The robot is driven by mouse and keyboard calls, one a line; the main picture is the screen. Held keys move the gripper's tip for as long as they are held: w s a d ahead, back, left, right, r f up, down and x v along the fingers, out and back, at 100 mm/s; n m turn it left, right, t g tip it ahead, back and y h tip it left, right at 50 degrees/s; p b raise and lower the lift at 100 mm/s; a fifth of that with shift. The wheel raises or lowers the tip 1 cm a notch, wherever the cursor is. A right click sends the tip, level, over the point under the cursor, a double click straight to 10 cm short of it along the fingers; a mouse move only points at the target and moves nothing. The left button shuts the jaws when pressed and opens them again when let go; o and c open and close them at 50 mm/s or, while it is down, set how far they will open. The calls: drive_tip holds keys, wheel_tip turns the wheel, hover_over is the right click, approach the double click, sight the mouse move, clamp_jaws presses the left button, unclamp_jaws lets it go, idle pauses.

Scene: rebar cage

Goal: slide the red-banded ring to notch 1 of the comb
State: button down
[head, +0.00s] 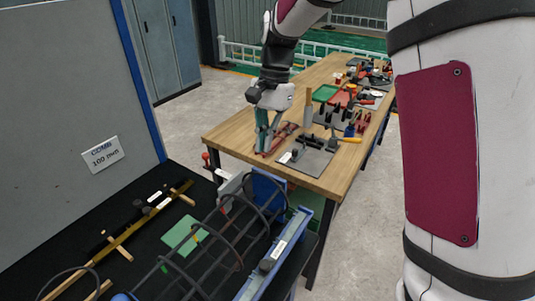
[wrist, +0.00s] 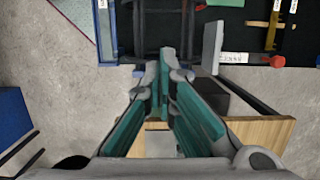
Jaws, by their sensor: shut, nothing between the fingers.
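The dark rebar cage (head: 207,264) lies on a black bench, with several dark rings around its long bars. Small red marks show on the cage's right side, but I cannot tell for sure which ring is red-banded. A sign (head: 102,153) on the grey panel appears to read "COMB 100 mm"; I cannot make out the comb's notches.
A blue-edged rail (head: 280,247) runs along the cage's right side. A green plate (head: 183,233) and a yellowish bar (head: 140,232) lie to its left. The wooden table (head: 231,136) holds several tools and a green tray (head: 325,93). Grey floor is open between them.

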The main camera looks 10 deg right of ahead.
drive_tip(key=s+a+f+b, duration=0.1)
drive_tip(key=s+a+f, duration=0.3)
drive_tip(key=f, duration=0.5)
drive_tip(key=shift+f, duration=0.35)
drive_tip(key=shift+s+a, duration=0.1)
drive_tip(key=shift+s, duration=0.05)
drive_tip(key=shift+s+a+p, duration=0.35)
drive_tip(key=shift+p, duration=0.05)
